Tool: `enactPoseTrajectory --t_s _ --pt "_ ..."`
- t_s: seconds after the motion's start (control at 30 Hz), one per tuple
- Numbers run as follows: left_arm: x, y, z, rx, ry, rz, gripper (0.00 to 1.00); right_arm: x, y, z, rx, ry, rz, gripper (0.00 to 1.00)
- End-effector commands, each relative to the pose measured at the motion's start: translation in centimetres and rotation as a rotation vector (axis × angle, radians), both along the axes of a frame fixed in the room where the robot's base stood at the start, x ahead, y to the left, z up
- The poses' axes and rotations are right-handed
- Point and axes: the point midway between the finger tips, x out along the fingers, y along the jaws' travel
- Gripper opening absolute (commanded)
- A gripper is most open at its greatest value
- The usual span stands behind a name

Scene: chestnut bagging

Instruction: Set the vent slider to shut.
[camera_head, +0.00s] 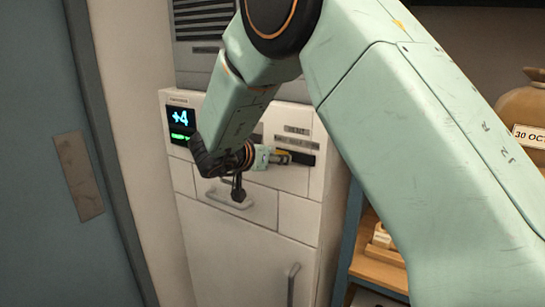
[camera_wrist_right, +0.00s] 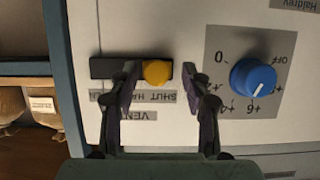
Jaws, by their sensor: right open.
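The vent slider's yellow knob (camera_wrist_right: 158,73) sits in a dark horizontal slot (camera_wrist_right: 103,68). In the right wrist view, where the labels appear upside down, it is at the slot's right end, beside the word SHUT on the label (camera_wrist_right: 138,97). In the head view the yellow knob (camera_head: 283,156) is at the slot's left part. My right gripper (camera_wrist_right: 161,75) is open, with one finger on each side of the knob. The left finger is very close to the knob; I cannot tell whether it touches. The right finger stands apart. My left gripper is not in view.
A blue dial (camera_wrist_right: 253,80) is right of the fingers in the wrist view. A wooden shelf (camera_head: 380,270) with a sack (camera_head: 522,105) stands at the right.

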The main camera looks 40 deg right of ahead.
Motion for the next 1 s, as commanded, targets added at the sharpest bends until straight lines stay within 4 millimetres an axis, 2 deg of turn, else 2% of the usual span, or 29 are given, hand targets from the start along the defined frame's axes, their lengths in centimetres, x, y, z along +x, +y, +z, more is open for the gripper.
enactPoseTrajectory --t_s 0.17,0.4,0.6,1.0 --pt "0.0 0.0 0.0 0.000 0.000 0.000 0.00 -0.3 1.0 0.5 -0.002 -0.001 0.002 0.48" --pt "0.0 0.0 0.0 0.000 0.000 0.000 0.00 -1.6 4.2 2.0 -0.004 -0.001 0.004 0.48" --pt "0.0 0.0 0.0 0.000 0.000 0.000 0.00 -2.4 5.9 2.7 -0.001 0.000 0.001 0.48" --pt "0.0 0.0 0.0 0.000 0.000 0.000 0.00 -2.6 6.3 2.8 0.001 0.001 0.000 0.48"
